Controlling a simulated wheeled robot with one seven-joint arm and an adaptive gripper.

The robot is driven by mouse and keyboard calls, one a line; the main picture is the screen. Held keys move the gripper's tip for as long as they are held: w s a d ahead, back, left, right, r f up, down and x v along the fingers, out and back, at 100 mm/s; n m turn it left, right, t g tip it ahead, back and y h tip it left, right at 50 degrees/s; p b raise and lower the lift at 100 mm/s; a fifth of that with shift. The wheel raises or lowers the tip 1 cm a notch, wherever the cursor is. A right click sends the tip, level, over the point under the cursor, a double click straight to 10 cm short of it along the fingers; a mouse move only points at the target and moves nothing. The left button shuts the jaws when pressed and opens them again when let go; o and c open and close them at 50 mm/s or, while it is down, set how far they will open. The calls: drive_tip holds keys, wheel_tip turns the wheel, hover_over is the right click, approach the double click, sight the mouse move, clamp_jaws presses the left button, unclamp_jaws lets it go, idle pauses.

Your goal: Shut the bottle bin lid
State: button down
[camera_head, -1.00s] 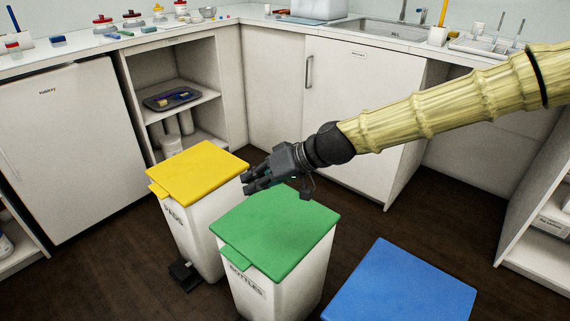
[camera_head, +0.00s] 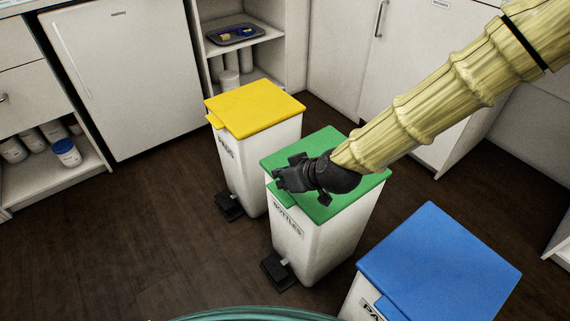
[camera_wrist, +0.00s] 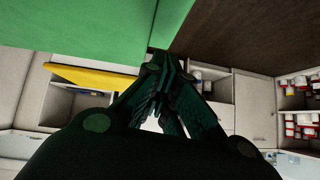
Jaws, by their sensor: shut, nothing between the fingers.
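The bottle bin (camera_head: 312,247) is white with a label reading "BOTTLES". Its green lid (camera_head: 345,203) lies flat across the top and looks shut. My gripper (camera_head: 284,181) is over the front left part of the lid, close to the lid's front tab, and hides part of it. I cannot tell whether it touches the lid. In the wrist view the green lid (camera_wrist: 75,30) fills the upper left, and the dark fingers of my gripper (camera_wrist: 160,72) are together with nothing held.
A white bin with a yellow lid (camera_head: 255,107) stands behind to the left. A bin with a blue lid (camera_head: 440,265) stands at the front right. Black pedals (camera_head: 279,273) stick out at the bin fronts. The dark floor (camera_head: 150,230) to the left is clear.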

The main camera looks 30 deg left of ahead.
sight(274, 191)
drive_tip(key=shift+s+a+f, duration=0.1)
drive_tip(key=shift+s+f, duration=0.05)
drive_tip(key=shift+f, duration=0.7)
drive_tip(key=shift+s+a+f, duration=0.1)
drive_tip(key=shift+s+f, duration=0.05)
drive_tip(key=shift+f, duration=0.95)
drive_tip(key=shift+s+d+f, duration=0.1)
drive_tip(key=shift+s+f, duration=0.05)
drive_tip(key=shift+s, duration=0.05)
drive_tip(key=shift+r+p, duration=0.55)
drive_tip(key=shift+r, duration=0.1)
drive_tip(key=r+p, duration=0.3)
drive_tip(key=r, duration=0.1)
drive_tip(key=shift+w, duration=0.2)
drive_tip(key=p+v, duration=0.2)
drive_tip(key=v, duration=0.7)
drive_tip(key=shift+s, duration=0.4)
